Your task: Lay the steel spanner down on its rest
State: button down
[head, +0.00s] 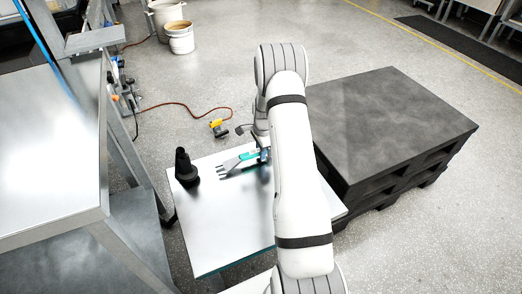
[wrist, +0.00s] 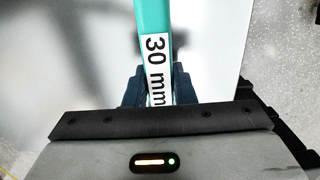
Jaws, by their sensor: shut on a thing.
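The steel spanner has a teal handle (head: 249,155) that points left from my gripper (head: 263,156) in the head view. Its grey forked end (head: 229,165) lies close over the light table top, with dark shapes beside it that may be its shadow or a rest. In the wrist view my gripper (wrist: 158,92) is shut on the spanner (wrist: 154,45), around the white "30 mm" label. My arm hides part of the grip in the head view. I cannot pick out the rest clearly, nor tell whether the spanner touches anything.
A black stepped post (head: 185,170) stands on the small table (head: 228,225) left of the spanner. A dark pallet stack (head: 390,120) stands right of my arm. A steel bench (head: 50,150) is at the left. The table's front part is bare.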

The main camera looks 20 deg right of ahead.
jog(key=shift+f, duration=0.25)
dwell(0.3)
jog(key=shift+f, duration=0.2)
jog(key=c, duration=0.6)
grip_release()
jog(key=shift+r, duration=0.1)
dwell(0.4)
jog(key=shift+d+r+p, duration=0.2)
jog(key=shift+r+p, duration=2.45)
jog(key=shift+r, duration=1.8)
